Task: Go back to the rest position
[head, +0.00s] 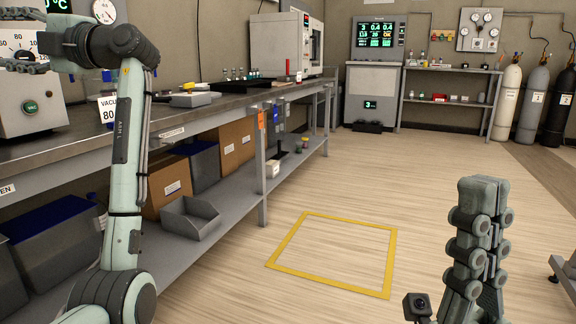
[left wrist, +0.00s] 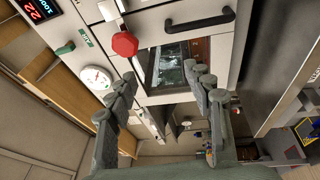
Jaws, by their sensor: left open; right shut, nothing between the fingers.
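My left arm rises at the left of the head view and bends over at its top toward the left edge. Its gripper shows best in the left wrist view (left wrist: 163,92), where the two grey fingers stand wide apart with nothing between them. Beyond them is a cabinet front with a window (left wrist: 182,65), a red knob (left wrist: 125,44) and a black handle (left wrist: 200,20). My right gripper (head: 483,188) points up at the lower right of the head view. Its fingers are together and empty, above open floor.
A long workbench (head: 225,100) runs along the left wall, with a lower shelf holding boxes and bins. A gauge box (head: 32,105) stands close to my left arm. A yellow floor square (head: 388,265) lies on clear wooden floor. Gas cylinders (head: 533,103) stand at the back right.

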